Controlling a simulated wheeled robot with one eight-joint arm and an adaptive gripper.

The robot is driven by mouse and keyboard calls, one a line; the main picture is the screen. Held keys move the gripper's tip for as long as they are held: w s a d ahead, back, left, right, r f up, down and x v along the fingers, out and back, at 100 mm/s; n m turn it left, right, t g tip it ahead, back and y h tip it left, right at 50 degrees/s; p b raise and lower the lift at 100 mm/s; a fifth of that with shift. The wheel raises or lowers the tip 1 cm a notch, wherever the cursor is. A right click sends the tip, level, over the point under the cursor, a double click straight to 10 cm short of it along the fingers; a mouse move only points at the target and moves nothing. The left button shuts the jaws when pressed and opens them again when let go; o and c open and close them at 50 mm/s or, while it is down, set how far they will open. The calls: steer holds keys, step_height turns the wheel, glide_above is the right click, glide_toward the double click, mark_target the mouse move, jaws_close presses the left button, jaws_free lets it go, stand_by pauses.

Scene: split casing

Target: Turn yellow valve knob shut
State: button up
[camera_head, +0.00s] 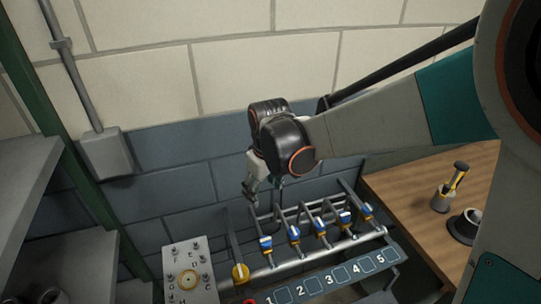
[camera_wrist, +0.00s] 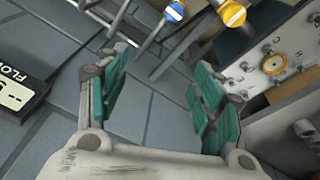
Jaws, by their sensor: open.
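The yellow valve knob (camera_head: 240,272) sits at the lower end of a grey pipe, left of a row of numbered valves in the head view. It also shows at the top edge of the wrist view (camera_wrist: 232,12), round with a pale stripe and partly cut off. My gripper (camera_head: 263,192) is above and behind the knob in the head view, apart from it. In the wrist view my gripper (camera_wrist: 160,62) has its two green-padded fingers spread, with nothing between them. The knob lies beyond the right fingertip there.
A red part (camera_head: 250,301) lies just below. A wooden table (camera_head: 410,185) is at right.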

steer(key=shift+m+t, duration=0.3)
steer(key=shift+m, duration=0.4)
steer(key=shift+w+d+r, duration=0.65)
steer(key=shift+d+r, duration=0.1)
steer(key=shift+d, duration=0.2)
steer(key=shift+w+d+r, duration=0.6)
steer(key=shift+d+r, duration=0.1)
steer(key=shift+d, duration=0.2)
steer(key=shift+s+d, duration=0.1)
steer(key=s+d+f+m+t+b, duration=0.2)
steer(key=s+d+b, duration=0.4)
steer(key=s, duration=0.4)
steer(key=s+d+f+m+t+b, duration=0.2)
steer(key=s+d+f+m+b, duration=0.2)
steer(key=s+b, duration=0.5)
steer(key=shift+s+d+f+t+h, duration=0.3)
steer(key=shift+s+d+f, duration=0.35)
steer(key=shift+d+f, duration=0.4)
steer(key=shift+r, duration=0.1)
